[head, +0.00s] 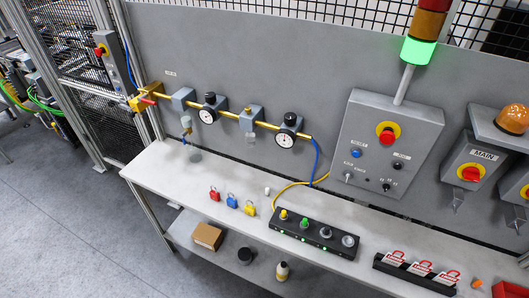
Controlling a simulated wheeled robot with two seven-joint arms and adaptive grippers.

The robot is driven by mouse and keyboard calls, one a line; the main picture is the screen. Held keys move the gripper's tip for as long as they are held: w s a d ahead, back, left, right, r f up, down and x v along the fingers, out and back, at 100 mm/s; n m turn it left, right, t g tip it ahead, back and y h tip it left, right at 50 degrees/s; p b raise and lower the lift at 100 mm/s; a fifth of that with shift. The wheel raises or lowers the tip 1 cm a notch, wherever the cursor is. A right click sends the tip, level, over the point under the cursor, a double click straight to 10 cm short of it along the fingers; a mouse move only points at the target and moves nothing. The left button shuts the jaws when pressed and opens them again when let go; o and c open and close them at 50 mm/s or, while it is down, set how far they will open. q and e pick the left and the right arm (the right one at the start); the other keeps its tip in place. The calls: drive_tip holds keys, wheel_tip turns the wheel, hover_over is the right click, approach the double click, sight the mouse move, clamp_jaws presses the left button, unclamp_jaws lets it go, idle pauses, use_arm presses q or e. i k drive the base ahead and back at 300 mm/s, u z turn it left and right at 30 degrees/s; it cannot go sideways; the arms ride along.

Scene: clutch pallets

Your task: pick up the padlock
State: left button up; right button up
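Three padlocks lie in a row on the light grey bench (170,165), left of its middle. The red padlock (214,194) is at the left, the blue padlock (232,202) is in the middle and the yellow padlock (250,209) is at the right. They lie a little apart from one another, with thin shackles at the top. Neither of my grippers is in the head view.
A black strip with knobs (315,235) stands right of the padlocks, and a small white item (267,190) lies behind them. A black rack with red-and-white tags (420,270) is at the right. A cardboard box (208,236) sits on the lower shelf.

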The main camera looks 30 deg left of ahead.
sight(233, 203)
drive_tip(key=u, duration=1.25)
